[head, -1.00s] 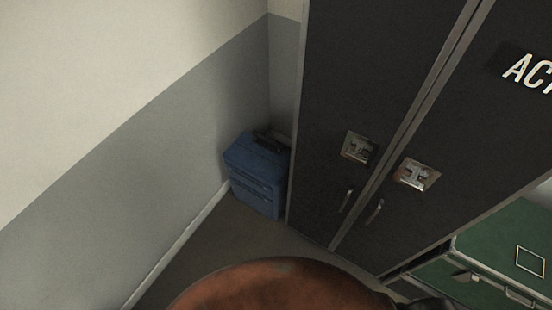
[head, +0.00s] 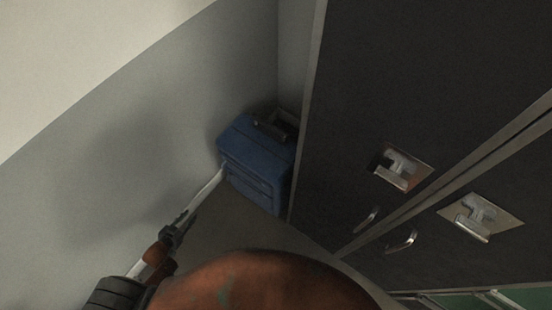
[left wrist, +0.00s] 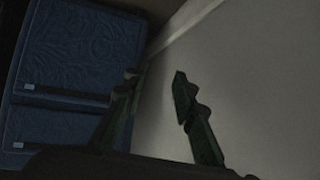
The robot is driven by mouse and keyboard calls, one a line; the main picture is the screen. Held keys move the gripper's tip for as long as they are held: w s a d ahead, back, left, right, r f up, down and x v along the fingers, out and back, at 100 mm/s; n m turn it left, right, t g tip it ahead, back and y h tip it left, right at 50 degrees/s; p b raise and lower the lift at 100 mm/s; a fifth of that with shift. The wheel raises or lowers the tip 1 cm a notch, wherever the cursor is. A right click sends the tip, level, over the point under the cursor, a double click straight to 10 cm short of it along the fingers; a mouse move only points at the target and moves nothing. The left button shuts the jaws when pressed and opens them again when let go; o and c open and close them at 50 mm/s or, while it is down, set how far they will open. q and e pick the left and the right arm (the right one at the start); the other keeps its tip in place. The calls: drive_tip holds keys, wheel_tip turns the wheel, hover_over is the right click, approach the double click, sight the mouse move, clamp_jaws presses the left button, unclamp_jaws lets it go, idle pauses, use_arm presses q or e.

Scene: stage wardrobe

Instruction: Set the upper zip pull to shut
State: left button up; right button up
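A blue suitcase (head: 258,158) with a dark handle on top stands in the corner between the grey wall and the dark locker. In the left wrist view its patterned front (left wrist: 80,50) fills the left side. Two small pale tabs, apparently zip pulls, show near its left edge: an upper one (left wrist: 29,87) and a lower one (left wrist: 17,145). My left gripper (head: 186,222) is in front of the suitcase and to its left, apart from it. In the left wrist view its fingers (left wrist: 155,90) are spread with nothing between them. My right gripper is out of view.
Tall dark lockers (head: 390,90) with metal latches and handles stand close on the suitcase's right. The grey wall (head: 130,140) with a pale skirting bounds the left. A bare strip of floor (head: 232,225) lies before the suitcase. Green drawers (head: 465,301) show at the bottom right.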

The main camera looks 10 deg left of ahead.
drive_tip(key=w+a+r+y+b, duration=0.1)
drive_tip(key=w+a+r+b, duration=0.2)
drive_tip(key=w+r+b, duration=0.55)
use_arm(q)
drive_tip(key=w+d+r+m+t+h+b, duration=0.1)
drive_tip(key=w+d+r+h+b, duration=0.1)
drive_tip(key=w, duration=0.5)
drive_tip(key=w+d+r+m+t+h+b, duration=0.1)
drive_tip(key=w+d+r+h+b, duration=0.1)
drive_tip(key=w+d+r+h, duration=0.2)
drive_tip(key=w+d+r+m+t+h+b, duration=0.1)
drive_tip(key=w+d+r, duration=0.4)
drive_tip(key=w, duration=0.6)
drive_tip(key=shift+r+m+t+h+b, duration=0.5)
drive_tip(key=shift+r+h, duration=0.5)
drive_tip(key=shift+r, duration=0.4)
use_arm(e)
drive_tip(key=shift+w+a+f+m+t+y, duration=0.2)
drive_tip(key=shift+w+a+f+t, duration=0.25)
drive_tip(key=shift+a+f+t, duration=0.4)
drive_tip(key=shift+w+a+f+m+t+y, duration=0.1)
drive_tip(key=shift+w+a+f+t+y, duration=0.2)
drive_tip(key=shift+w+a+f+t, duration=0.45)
use_arm(q)
drive_tip(key=shift+c, duration=0.2)
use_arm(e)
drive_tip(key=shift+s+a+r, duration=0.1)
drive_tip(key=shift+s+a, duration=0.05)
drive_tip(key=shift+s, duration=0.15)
